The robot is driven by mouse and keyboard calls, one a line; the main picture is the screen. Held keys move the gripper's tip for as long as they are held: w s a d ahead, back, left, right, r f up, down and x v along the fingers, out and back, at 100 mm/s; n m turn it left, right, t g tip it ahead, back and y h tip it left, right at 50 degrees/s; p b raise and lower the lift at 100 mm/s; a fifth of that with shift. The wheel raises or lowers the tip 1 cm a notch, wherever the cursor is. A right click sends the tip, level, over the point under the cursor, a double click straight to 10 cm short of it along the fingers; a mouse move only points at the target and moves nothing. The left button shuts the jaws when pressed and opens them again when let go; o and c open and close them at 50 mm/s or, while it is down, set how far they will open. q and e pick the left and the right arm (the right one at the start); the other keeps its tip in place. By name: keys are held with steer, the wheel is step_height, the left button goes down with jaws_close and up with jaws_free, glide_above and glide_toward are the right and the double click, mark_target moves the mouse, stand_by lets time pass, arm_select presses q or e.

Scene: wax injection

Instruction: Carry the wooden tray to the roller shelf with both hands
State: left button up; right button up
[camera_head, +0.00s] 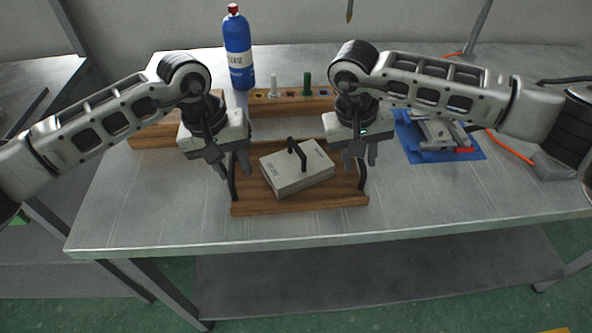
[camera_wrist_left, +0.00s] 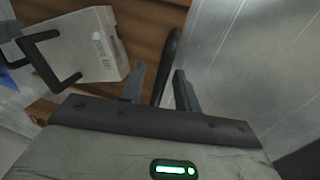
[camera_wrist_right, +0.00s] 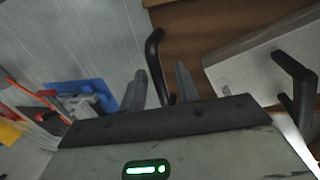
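The wooden tray (camera_head: 300,203) lies on the metal table, with a black handle at each end. A grey metal block (camera_head: 296,172) with a black handle rests on it, turned at an angle. My left gripper (camera_head: 233,168) is at the tray's left handle; in the left wrist view its open fingers (camera_wrist_left: 158,88) stand on either side of that handle (camera_wrist_left: 170,55). My right gripper (camera_head: 360,157) is at the right handle; in the right wrist view its fingers (camera_wrist_right: 169,82) are apart with that handle (camera_wrist_right: 153,50) between them. I cannot identify the roller shelf.
Behind the tray are a wooden rack (camera_head: 290,103) with small bottles and a blue bottle (camera_head: 238,50) with a red cap. A blue mat (camera_head: 430,155) with metal parts lies to the right. The table's front strip (camera_head: 300,228) is clear. Another metal surface (camera_head: 50,80) is at far left.

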arm_select(q)
jaws_close()
arm_select(e)
jaws_close()
arm_select(q)
steer(key=shift+r, duration=0.15)
arm_select(e)
steer(key=shift+r, duration=0.1)
